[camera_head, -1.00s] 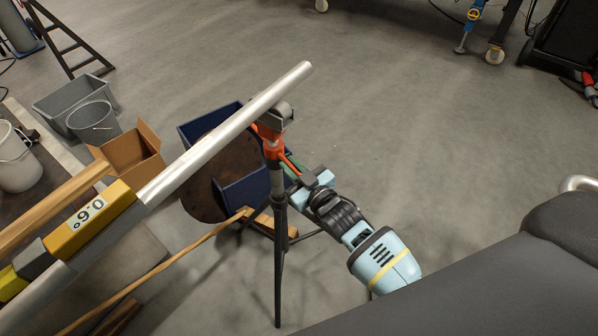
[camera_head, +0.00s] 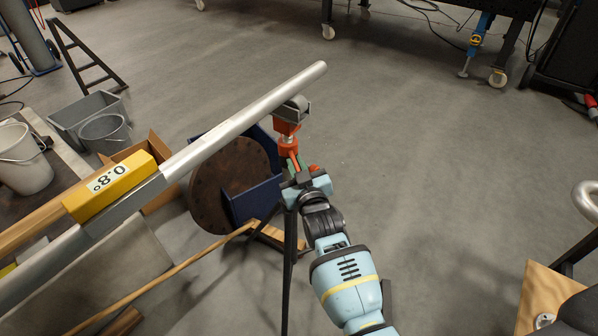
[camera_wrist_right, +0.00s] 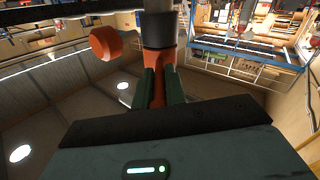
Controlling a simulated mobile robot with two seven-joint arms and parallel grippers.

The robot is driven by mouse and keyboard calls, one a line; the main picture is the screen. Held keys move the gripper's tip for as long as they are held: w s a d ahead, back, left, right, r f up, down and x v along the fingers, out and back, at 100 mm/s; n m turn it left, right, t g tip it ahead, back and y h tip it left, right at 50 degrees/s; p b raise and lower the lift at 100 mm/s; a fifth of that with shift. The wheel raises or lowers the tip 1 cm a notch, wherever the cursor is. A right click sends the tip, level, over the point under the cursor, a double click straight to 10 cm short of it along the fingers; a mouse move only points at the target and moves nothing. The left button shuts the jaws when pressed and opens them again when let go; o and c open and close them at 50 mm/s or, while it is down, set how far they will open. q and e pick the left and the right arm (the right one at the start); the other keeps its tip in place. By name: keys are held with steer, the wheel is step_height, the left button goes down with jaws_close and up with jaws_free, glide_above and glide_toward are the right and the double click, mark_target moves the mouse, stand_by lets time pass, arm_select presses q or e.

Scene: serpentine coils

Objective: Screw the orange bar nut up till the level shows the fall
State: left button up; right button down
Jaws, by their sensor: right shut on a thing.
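The orange bar nut (camera_head: 287,144) sits on the tripod stand (camera_head: 287,245), under the roller head (camera_head: 293,110) that bears the silver pipe (camera_head: 250,118). My right gripper (camera_head: 293,164) is shut on one bar of the nut. In the right wrist view the green fingers (camera_wrist_right: 158,84) close on the orange bar (camera_wrist_right: 157,62) below a dark collar (camera_wrist_right: 158,30). An orange knob (camera_wrist_right: 106,43) shows to the left. The yellow level (camera_head: 108,186) lies along the pipe and reads 0.8°. My left gripper is out of view.
A blue holder with a brown disc (camera_head: 210,190) stands behind the tripod. A wooden pole (camera_head: 180,272) slants along the floor side. Grey tubs (camera_head: 85,112), a white bucket (camera_head: 22,160) and a cardboard box (camera_head: 158,150) are at left.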

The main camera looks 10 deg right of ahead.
stand_by(0.4)
steer(key=c, duration=1.5)
jaws_free()
steer(key=shift+o, duration=0.2)
steer(key=shift+s, duration=0.1)
